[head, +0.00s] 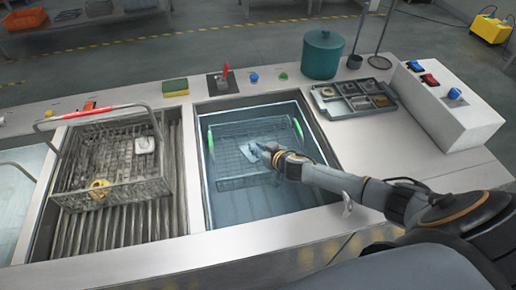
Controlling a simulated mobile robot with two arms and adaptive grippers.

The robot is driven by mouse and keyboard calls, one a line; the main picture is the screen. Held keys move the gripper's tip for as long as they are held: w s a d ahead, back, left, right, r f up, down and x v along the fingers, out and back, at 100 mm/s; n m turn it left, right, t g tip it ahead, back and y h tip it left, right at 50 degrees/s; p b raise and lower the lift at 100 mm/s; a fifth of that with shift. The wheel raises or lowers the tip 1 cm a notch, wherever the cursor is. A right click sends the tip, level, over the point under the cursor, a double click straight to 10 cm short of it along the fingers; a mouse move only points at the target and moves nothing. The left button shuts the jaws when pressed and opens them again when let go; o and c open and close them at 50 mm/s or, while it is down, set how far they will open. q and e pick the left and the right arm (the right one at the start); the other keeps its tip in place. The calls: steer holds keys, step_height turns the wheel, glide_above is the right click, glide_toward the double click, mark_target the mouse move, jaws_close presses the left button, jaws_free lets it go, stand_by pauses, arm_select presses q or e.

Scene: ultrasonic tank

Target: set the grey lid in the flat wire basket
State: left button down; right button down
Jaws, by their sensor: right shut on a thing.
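A shallow wire basket (235,183) with green handle ends sits in the water-filled middle tank (260,205). My right gripper (261,151) reaches in from the right and is over this basket. It is shut on a small light grey piece, which looks like the grey lid (248,153). The fingers partly cover the lid, and I cannot tell whether it touches the basket's mesh. My left gripper is out of view.
A teal pot (322,55), a divided tray (352,99) and a switch box (445,110) stand right.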

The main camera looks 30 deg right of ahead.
steer(key=c, duration=1.3)
jaws_free()
steer(key=shift+o, duration=0.2)
steer(key=shift+r, duration=0.25)
steer(key=p+v, duration=0.1)
steer(key=v, duration=1.1)
steer(key=shift+r, duration=0.2)
